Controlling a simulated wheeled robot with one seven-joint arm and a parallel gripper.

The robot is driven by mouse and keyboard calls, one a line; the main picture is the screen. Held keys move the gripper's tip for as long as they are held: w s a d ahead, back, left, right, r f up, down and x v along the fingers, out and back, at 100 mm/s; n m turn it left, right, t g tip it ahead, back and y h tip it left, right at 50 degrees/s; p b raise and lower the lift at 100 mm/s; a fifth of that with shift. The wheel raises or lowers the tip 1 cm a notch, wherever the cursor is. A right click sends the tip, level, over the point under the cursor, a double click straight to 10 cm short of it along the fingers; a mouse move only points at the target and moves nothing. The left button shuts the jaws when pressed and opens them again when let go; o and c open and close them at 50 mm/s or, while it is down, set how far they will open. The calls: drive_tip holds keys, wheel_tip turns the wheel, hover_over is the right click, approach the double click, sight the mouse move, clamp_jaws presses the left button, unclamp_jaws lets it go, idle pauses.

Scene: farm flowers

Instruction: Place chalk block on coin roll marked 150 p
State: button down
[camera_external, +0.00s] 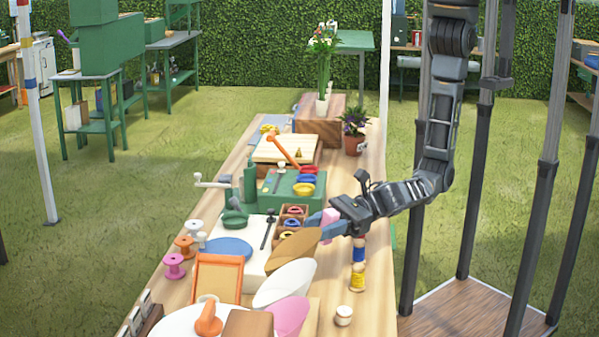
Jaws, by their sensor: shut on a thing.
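My gripper (322,219) is above the right part of the wooden table, pointing left. It is shut on a small pink block (330,228), which looks like the chalk block; the fingers hide part of it. Below and to the right of it, a blue-banded coin roll (358,252) and a yellow-banded coin roll (357,279) stand near the table's right edge. Their markings are too small to read, so I cannot tell which says 150 p. The pink block is apart from both rolls.
Brown, white and pink petal-shaped pieces (284,282) lie left of the rolls. A small white-topped jar (343,315) stands in front of them. A wooden box of colored rings (292,217) is just left of my gripper. A potted plant (353,142) stands farther back.

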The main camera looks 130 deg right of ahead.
drive_tip(key=m+h+b, duration=0.2)
drive_tip(key=b, duration=0.1)
drive_tip(key=m+g+h+b, duration=0.3)
drive_tip(key=m+h+b, duration=0.1)
drive_tip(key=m+b, duration=0.15)
hover_over(343, 317)
drive_tip(key=d, duration=0.2)
drive_tip(key=shift+n, duration=0.35)
drive_tip(key=shift+w+f+b, duration=0.15)
drive_tip(key=shift+f+b, duration=0.05)
drive_tip(key=shift+f, duration=2.5)
drive_tip(key=shift+w+f+b, duration=0.1)
drive_tip(key=shift+f+b, duration=0.1)
drive_tip(key=shift+f, duration=2.45)
drive_tip(key=shift+f, duration=0.15)
drive_tip(key=c, duration=0.8)
unclamp_jaws()
